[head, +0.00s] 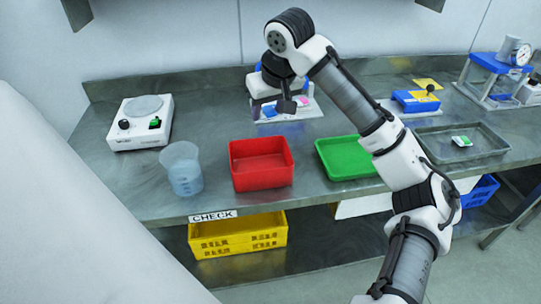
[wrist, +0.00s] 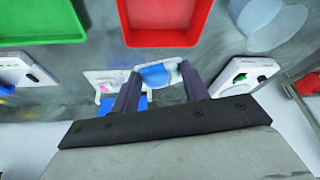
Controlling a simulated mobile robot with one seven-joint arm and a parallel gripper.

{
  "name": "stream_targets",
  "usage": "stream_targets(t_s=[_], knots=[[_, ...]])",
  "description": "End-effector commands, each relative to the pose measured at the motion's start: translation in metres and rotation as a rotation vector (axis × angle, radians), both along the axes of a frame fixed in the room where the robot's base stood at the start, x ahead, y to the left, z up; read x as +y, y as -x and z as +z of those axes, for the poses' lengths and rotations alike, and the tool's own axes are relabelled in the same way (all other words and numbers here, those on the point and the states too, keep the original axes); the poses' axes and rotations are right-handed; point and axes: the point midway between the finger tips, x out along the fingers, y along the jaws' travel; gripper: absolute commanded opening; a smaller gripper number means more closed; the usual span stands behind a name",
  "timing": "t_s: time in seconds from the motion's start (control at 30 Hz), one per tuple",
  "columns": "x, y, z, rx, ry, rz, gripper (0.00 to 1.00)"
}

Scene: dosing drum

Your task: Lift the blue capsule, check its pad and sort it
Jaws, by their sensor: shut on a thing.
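The blue capsule (wrist: 155,76) sits between my gripper's two fingers in the wrist view, with white beside it. My gripper (wrist: 160,76) is shut on it. I cannot make out the capsule's pad. In the head view my gripper (head: 287,105) hangs at the back of the bench, over a white plate (head: 300,113) with small pink and blue patches; the capsule cannot be told apart there. A red tray (head: 262,184) and a green tray (head: 345,175) stand in front of it. Both also show at the top of the wrist view.
A white device with a round plate (head: 140,135) and a beaker (head: 182,170) stand left. A blue device (head: 415,103), a grey tray (head: 485,150) with a small white-green item, and a gauge stand (head: 500,68) are right. A yellow crate (head: 238,246) sits below the CHECK label (head: 213,216).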

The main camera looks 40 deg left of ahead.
Motion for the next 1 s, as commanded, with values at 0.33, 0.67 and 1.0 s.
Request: stream_targets(t_s=[0.33,0.67,1.0], knots=[[0.000,0.000,-0.030,-0.001,0.000,0.000,0.23],[0.000,0.000,-0.060,-0.001,-0.001,0.000,0.23],[0.000,0.000,-0.059,-0.001,0.000,0.000,0.53]])
